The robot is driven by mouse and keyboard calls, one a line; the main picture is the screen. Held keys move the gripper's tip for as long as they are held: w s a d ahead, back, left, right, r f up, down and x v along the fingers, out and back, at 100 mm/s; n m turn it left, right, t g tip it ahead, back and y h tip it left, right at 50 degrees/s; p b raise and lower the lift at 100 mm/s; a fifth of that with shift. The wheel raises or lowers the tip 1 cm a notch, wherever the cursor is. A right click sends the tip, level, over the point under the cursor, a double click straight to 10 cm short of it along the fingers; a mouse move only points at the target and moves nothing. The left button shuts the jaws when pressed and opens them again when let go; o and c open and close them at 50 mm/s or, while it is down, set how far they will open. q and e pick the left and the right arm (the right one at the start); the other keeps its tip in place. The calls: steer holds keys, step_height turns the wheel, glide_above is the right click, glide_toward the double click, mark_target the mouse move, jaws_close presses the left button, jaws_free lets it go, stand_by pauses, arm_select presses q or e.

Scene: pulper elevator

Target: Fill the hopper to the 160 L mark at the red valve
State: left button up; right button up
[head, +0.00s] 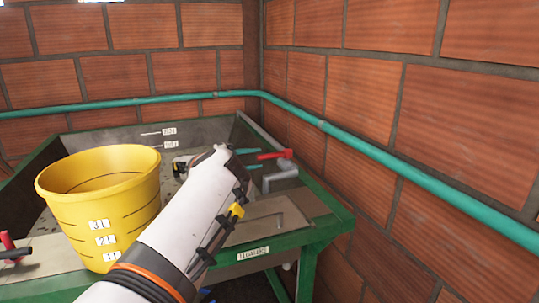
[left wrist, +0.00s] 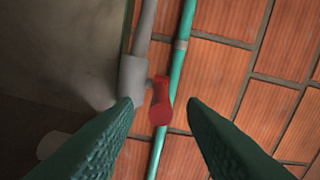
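The hopper (head: 92,142) is a grey basin with a green frame. Two small level labels (head: 169,137) sit on its inner back wall, too small to read surely. The red valve (head: 272,155) is a lever on a grey pipe at the hopper's right back corner; it also shows in the left wrist view (left wrist: 160,105). My left gripper (head: 250,159) is open, its green fingertips just left of the valve. In the left wrist view the valve appears between the spread fingers, with no contact visible. The water level is not visible. My right gripper is out of view.
A yellow bucket (head: 98,200) with litre marks stands at the hopper's front left. A red-handled part (head: 7,241) is at the far left edge. A green pipe (head: 390,160) runs along the brick walls. A labelled green-framed ledge (head: 253,253) is at the front.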

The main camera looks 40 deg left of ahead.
mark_target(283, 154)
arm_select(q)
steer(key=p+x, duration=0.1)
steer(key=x, duration=0.4)
steer(key=shift+w+d, duration=0.15)
steer(key=shift+w, duration=0.15)
jaws_close()
